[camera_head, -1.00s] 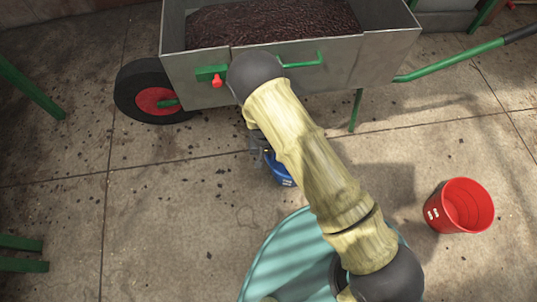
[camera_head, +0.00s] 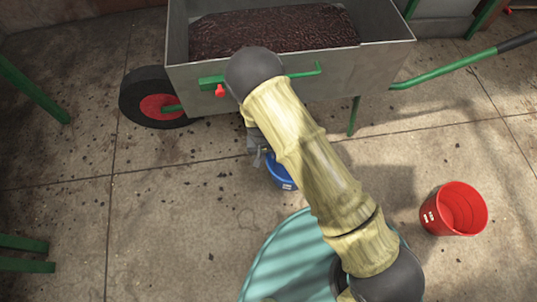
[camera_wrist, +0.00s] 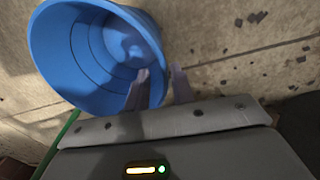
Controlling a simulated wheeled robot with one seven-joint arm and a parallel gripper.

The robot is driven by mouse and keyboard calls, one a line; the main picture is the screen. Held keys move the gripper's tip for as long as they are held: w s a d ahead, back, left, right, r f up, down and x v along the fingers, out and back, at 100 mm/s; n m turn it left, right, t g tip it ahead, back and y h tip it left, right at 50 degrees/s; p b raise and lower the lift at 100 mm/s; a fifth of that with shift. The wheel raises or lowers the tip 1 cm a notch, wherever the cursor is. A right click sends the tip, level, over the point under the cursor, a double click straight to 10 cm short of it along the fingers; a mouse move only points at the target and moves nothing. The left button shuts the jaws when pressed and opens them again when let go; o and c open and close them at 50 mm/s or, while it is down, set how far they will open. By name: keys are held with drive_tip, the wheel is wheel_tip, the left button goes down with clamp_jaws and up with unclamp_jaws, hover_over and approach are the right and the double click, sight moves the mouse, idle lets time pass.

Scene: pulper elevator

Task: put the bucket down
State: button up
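The blue bucket (camera_head: 284,176) is on the floor in front of the wheelbarrow, partly hidden by my arm in the head view. In the wrist view the blue bucket (camera_wrist: 82,52) shows its open mouth and empty inside. My gripper (camera_wrist: 159,72) is at the bucket's rim, with one finger inside the mouth and the other outside the wall. The fingers stand apart with a visible gap on the rim. In the head view my gripper is mostly hidden behind my arm. The bucket's contact with the floor is hard to see.
A grey wheelbarrow (camera_head: 350,75) full of dark red fruit stands behind the bucket. A red bucket (camera_head: 455,208) stands on the floor at the right. A teal round surface (camera_head: 275,262) is at the bottom. Green legs (camera_head: 30,85) are at the left.

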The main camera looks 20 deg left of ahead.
wheel_tip(320, 180, up, 7)
drive_tip(key=p, duration=0.3)
drive_tip(key=shift+s+a, duration=0.2)
drive_tip(key=shift+a, duration=0.15)
